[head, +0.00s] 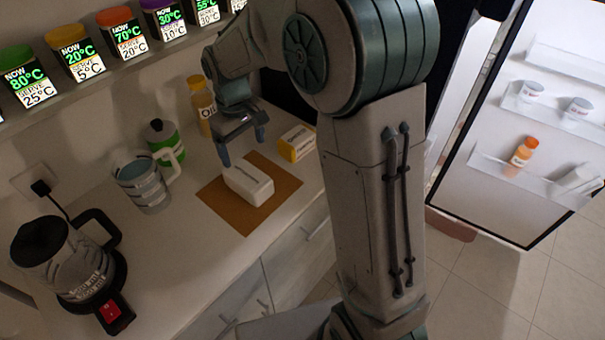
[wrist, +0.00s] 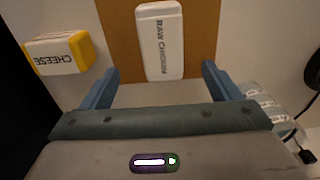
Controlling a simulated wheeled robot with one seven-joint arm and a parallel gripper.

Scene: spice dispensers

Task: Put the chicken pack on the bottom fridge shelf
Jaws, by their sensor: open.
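The chicken pack (head: 248,185) is a white block lying on a brown board (head: 215,203) on the counter. In the wrist view the chicken pack (wrist: 160,42) reads "RAW CHICKEN" and lies ahead of the fingers, roughly centred between them. My gripper (head: 243,147) is open and empty above the board, behind the pack in the head view. Its two blue fingers show in the wrist view (wrist: 163,82). The fridge (head: 515,120) stands open at the right, with its door shelves in view. The bottom fridge shelf inside is hidden or cannot be made out.
A yellow and white cheese pack (head: 297,143) lies right of the board. Spice dispensers (head: 75,52) line the shelf above.

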